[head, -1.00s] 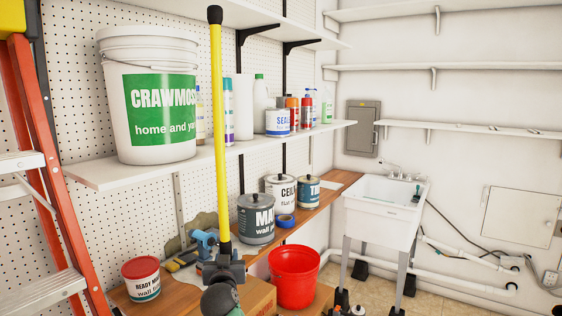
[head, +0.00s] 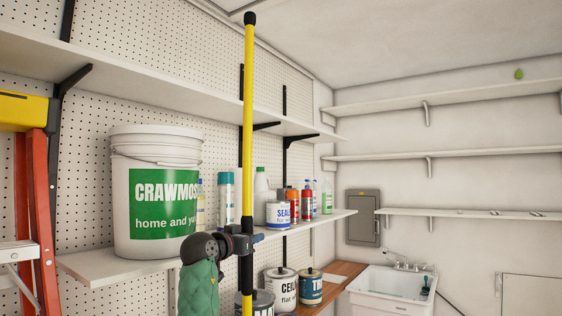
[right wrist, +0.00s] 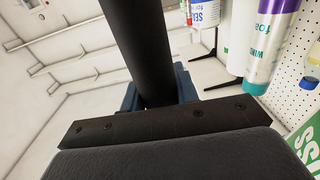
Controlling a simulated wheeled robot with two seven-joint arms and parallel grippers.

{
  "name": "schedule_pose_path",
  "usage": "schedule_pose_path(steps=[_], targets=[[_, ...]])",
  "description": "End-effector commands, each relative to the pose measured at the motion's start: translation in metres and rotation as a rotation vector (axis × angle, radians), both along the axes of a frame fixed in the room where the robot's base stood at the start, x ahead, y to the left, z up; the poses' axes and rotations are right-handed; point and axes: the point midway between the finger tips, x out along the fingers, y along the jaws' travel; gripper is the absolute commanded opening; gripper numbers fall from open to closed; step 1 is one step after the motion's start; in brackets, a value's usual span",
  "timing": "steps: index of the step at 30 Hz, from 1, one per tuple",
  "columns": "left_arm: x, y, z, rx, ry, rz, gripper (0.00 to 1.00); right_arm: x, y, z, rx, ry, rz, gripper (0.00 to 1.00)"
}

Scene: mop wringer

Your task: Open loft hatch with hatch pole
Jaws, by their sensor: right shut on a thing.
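The hatch pole (head: 248,120) is yellow with a black tip and stands nearly upright in the head view. In the right wrist view the black shaft of the pole (right wrist: 143,50) rises between the blue-grey fingers. The pole's black tip is near the ceiling line at the top of the picture. A framed edge (head: 243,8) shows on the ceiling there; I cannot tell whether it belongs to the loft hatch. My left gripper is out of view.
A shelf (head: 92,267) with a large white bucket (head: 155,190) and several bottles lies behind the pole. An upper shelf (head: 110,90) is also behind it. An orange ladder (head: 40,210) stands at left, a sink (head: 395,285) at lower right. The right side is open.

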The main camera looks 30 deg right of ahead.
Motion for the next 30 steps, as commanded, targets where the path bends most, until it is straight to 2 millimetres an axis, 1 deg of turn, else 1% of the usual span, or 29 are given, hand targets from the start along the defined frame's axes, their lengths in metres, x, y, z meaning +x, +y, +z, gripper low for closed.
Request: schedule_pose_path(steps=[1, 5, 6, 8, 9, 11, 12, 15, 18, 21, 24, 28, 29, 30], targets=[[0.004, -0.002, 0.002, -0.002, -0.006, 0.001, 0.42, -0.005, -0.004, 0.023, -0.001, -0.007, -0.03, 0.03], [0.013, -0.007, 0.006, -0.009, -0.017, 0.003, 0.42, -0.02, -0.014, 0.071, -0.001, -0.007, -0.114, 0.03], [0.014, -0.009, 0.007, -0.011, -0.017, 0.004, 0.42, -0.026, -0.017, 0.086, -0.002, -0.007, -0.139, 0.03], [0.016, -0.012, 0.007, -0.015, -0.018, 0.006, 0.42, -0.036, -0.021, 0.109, -0.002, -0.007, -0.177, 0.03], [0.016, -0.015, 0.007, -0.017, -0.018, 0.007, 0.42, -0.042, -0.023, 0.125, -0.003, -0.007, -0.202, 0.03], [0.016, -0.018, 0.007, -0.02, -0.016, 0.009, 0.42, -0.053, -0.026, 0.146, -0.003, -0.006, -0.236, 0.03], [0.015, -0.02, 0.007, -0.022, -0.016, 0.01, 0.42, -0.06, -0.028, 0.159, -0.002, -0.006, -0.257, 0.03], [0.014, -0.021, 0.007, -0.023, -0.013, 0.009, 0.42, -0.077, -0.031, 0.188, -0.003, -0.006, -0.301, 0.03], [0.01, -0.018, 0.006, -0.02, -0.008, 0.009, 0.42, -0.091, -0.032, 0.209, -0.003, -0.004, -0.333, 0.03], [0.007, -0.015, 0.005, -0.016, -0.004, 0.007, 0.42, -0.099, -0.033, 0.22, -0.005, -0.002, -0.351, 0.03], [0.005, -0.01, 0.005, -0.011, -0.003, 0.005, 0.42, -0.103, -0.033, 0.227, -0.005, -0.001, -0.359, 0.03], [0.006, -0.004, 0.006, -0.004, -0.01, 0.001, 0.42, -0.104, -0.033, 0.233, -0.006, 0.0, -0.36, 0.03], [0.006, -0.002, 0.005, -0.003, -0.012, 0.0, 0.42, -0.104, -0.033, 0.235, -0.005, -0.001, -0.36, 0.03], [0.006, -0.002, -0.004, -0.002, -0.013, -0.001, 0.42, -0.103, -0.034, 0.238, -0.005, -0.001, -0.36, 0.03]])
